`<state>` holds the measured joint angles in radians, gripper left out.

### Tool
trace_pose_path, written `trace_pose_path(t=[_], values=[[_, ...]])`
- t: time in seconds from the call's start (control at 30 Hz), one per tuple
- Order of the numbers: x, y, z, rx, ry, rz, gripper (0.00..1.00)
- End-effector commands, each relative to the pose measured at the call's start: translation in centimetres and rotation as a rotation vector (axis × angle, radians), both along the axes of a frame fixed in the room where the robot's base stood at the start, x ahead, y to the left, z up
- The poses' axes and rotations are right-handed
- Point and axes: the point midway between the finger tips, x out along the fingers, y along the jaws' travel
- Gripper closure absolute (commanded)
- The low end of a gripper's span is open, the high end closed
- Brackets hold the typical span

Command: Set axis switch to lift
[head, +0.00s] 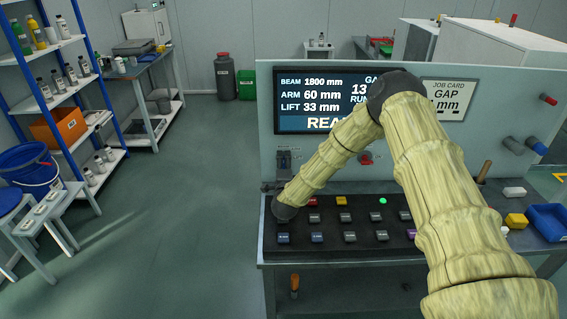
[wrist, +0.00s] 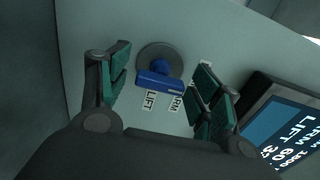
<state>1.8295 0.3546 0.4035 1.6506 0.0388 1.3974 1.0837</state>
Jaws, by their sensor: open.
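The axis switch (wrist: 160,80) is a blue handle on a round grey base (wrist: 146,53), mounted on the pale panel in the wrist view. A LIFT label (wrist: 150,101) and an ARM label (wrist: 177,103) sit beside the handle. A pale mark on the handle lies near the ARM label; the exact setting is hard to tell. My gripper (wrist: 163,66) is open, with one finger on each side of the switch, and no contact is clear. A further label is partly hidden by the right finger.
A display (head: 300,125) on the panel reads beam 1800, arm 60 and lift 33 mm. Below it is a console (head: 335,250) with several buttons and a green light (head: 382,201). A blue bin (head: 548,222) is at the right. Open floor lies left, beyond it a shelf (head: 60,95).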

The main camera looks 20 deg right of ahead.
Motion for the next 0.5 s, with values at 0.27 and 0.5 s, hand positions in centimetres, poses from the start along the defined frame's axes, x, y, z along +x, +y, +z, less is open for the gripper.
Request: trace_pose_path(t=[0.27,0.5], values=[[0.2,-0.08,-0.04,0.0,0.0,0.0,0.36],[0.18,-0.07,-0.04,0.0,0.0,0.0,0.72]])
